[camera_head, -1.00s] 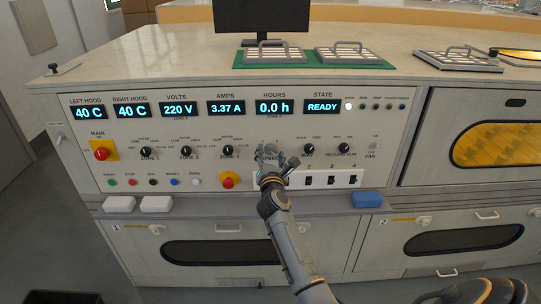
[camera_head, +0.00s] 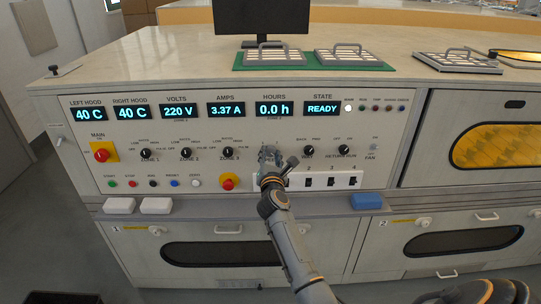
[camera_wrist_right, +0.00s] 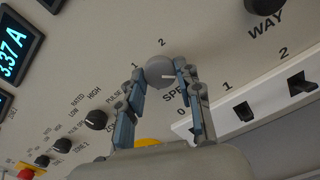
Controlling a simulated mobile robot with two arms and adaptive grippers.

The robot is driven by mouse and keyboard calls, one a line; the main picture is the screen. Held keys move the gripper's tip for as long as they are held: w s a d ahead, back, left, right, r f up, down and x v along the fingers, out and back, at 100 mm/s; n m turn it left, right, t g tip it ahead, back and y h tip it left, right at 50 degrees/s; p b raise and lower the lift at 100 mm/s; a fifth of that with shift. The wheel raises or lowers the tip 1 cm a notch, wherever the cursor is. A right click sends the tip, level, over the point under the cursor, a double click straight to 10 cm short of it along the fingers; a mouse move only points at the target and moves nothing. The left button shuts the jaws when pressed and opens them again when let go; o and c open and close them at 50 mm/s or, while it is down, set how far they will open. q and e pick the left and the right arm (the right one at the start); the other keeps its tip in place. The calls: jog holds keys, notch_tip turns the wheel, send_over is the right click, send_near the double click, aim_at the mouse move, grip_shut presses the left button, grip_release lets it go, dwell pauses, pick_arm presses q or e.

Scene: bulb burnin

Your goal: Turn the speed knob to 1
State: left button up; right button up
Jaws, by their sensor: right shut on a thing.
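The speed knob (camera_wrist_right: 158,71) is a small grey round knob on the pale control panel. The wrist view shows it between the fingertips of my right gripper (camera_wrist_right: 159,72), which is shut on it. Printed marks 1 and 2 stand above the knob in that view, and its label is partly covered by a finger. A short white line shows on the knob's face, towards the right. In the head view my right gripper (camera_head: 268,153) reaches up to the panel and hides the knob. My left gripper is not in view.
Zone knobs (camera_head: 186,152) are to the left and the way knob (camera_head: 308,150) is to the right. Rocker switches (camera_head: 330,182) sit just below right, and a red emergency button (camera_head: 227,182) below left. A blue block (camera_head: 366,200) lies on the ledge.

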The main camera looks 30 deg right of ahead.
jog(key=n+p, duration=0.2)
jog(key=n, duration=0.1)
jog(key=shift+r+n+p, duration=0.1)
jog(key=shift+n+p, duration=0.2)
jog(key=shift+p, duration=0.05)
jog(key=n+p, duration=0.2)
jog(key=n, duration=0.2)
jog(key=shift+n, duration=0.3)
jog(key=n+p, duration=0.2)
jog(key=n, duration=0.2)
jog(key=shift+n+p, duration=0.3)
jog(key=n+p, duration=0.2)
jog(key=n, duration=0.3)
jog(key=n+p, duration=0.1)
jog(key=n, duration=0.4)
jog(key=shift+p, duration=0.4)
jog(key=n+p, duration=0.1)
jog(key=n, duration=0.3)
jog(key=shift+p, duration=0.3)
jog(key=n+p, duration=0.1)
jog(key=n, duration=0.4)
jog(key=shift+f, duration=0.2)
jog(key=shift+n+p, duration=0.5)
jog(key=shift+n, duration=1.4)
